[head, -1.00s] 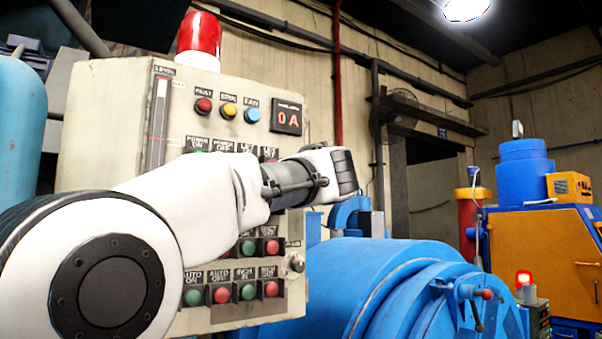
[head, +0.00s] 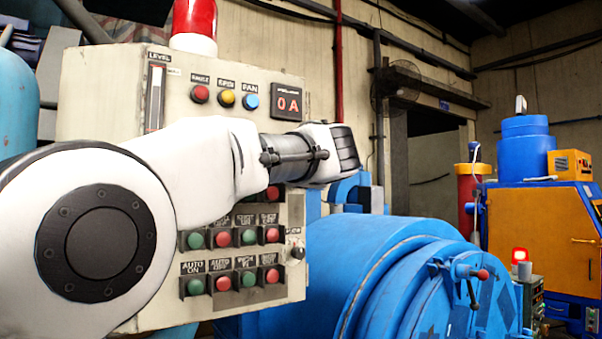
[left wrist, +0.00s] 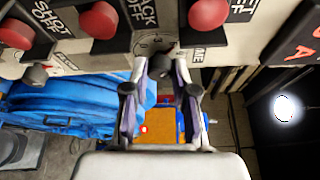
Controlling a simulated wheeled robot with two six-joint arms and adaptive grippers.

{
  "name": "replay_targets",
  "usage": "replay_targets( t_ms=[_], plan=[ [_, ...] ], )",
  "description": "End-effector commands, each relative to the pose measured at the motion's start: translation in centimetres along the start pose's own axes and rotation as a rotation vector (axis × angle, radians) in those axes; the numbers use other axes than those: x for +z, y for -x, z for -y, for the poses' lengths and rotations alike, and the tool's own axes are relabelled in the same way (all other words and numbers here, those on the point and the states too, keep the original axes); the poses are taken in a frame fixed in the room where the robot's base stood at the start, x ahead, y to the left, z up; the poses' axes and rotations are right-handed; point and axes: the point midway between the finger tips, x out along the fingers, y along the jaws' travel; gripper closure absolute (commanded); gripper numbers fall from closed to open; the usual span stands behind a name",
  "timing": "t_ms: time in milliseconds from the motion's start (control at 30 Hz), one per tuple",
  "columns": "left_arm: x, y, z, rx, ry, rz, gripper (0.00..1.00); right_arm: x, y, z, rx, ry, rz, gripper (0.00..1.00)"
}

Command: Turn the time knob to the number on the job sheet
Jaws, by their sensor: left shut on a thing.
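The time knob (left wrist: 162,60) is a small dark knob on a pale marked dial, beside a partly hidden label ending in "ME" in the left wrist view. My left gripper (left wrist: 163,70) is at the panel with its two fingertips closed on either side of that knob. The knob's pointer and most dial numbers are hidden or too small to read. In the head view my left arm crosses the panel, and its wrist hides the knob and the fingers. The control panel (head: 110,110) is cream metal. No job sheet can be made out. My right gripper is not in view.
A second black knob (head: 297,253) sits on the panel's lower right edge. Red button caps (left wrist: 208,14) lie close to my fingers. A red "0 A" display (head: 288,101) is above my wrist. A blue drum machine (head: 340,270) stands close at the right.

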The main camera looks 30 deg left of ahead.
Motion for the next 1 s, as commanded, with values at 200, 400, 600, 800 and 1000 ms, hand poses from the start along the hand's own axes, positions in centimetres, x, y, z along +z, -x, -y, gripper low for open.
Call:
replay_targets(
  t_ms=[200,400,600,800,1000],
  plan=[
    [0.0,0.0,0.0,0.000,0.000,0.000,0.63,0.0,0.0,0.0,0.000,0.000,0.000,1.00],
    [0.0,0.0,0.0,0.000,0.000,0.000,0.63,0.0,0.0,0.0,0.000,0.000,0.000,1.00],
    [-0.1,-0.1,-0.5,-0.014,0.034,0.000,0.63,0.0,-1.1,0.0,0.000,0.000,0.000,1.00],
    [-0.3,-0.1,-1.6,-0.101,0.240,-0.001,0.63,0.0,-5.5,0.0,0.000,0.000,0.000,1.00],
    [-0.4,-0.1,-1.5,-0.238,0.566,0.000,0.63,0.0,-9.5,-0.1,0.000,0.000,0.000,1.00]
  ],
)
